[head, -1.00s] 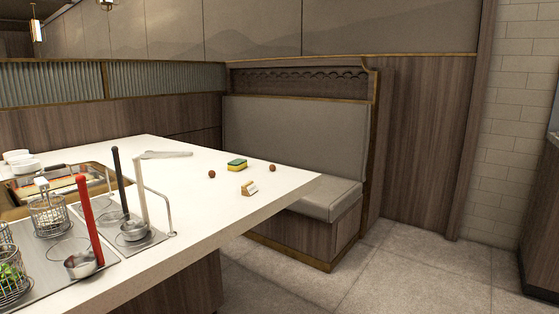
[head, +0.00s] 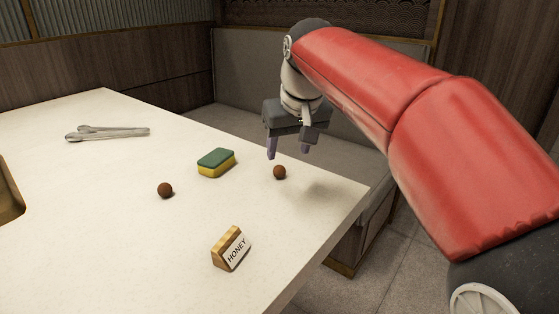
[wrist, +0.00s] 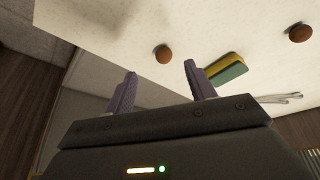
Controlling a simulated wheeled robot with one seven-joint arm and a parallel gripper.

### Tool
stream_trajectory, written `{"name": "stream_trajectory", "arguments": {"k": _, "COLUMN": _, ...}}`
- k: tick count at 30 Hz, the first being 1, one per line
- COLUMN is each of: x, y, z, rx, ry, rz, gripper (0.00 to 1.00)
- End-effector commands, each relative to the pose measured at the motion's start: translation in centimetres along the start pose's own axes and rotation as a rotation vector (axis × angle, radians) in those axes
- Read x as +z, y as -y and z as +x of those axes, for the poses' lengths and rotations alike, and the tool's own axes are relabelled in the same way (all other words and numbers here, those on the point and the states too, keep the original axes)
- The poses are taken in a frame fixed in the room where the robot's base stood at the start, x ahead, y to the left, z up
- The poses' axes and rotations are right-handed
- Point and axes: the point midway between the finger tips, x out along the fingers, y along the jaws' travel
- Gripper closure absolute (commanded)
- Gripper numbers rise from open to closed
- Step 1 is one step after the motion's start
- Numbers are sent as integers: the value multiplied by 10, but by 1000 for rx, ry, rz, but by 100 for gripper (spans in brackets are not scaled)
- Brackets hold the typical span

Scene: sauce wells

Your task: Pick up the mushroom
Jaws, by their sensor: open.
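Two small round brown things lie on the white counter; either could be the mushroom, and I cannot tell them apart. The right brown one (head: 279,172) lies near the counter's right edge, and it also shows in the wrist view (wrist: 163,54), just beyond the gap between my fingertips. The left brown one (head: 165,190) lies farther in, and it also shows in the wrist view (wrist: 300,33). My gripper (head: 288,152) points down, close to the right brown one. Its purple fingers also show in the wrist view (wrist: 160,70), apart and with nothing between them.
A green and yellow sponge (head: 216,163) lies between the brown things, left of my gripper. A wooden HONEY sign (head: 231,248) stands nearer the front. Metal tongs (head: 107,132) lie at the back left. A grey bench (head: 235,75) is beyond the counter. Counter space between these things is clear.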

Motion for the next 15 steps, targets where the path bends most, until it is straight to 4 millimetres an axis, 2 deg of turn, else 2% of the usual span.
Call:
{"name": "stream_trajectory", "arguments": {"k": 3, "x": -8, "y": 3, "z": 8, "rx": -8, "ry": 3, "rz": -9, "gripper": 45}}
{"name": "stream_trajectory", "arguments": {"k": 11, "x": -8, "y": 4, "z": 37, "rx": -8, "ry": 4, "rz": -10, "gripper": 45}}
{"name": "stream_trajectory", "arguments": {"k": 15, "x": -8, "y": 6, "z": 59, "rx": -8, "ry": 4, "rz": -11, "gripper": 45}}
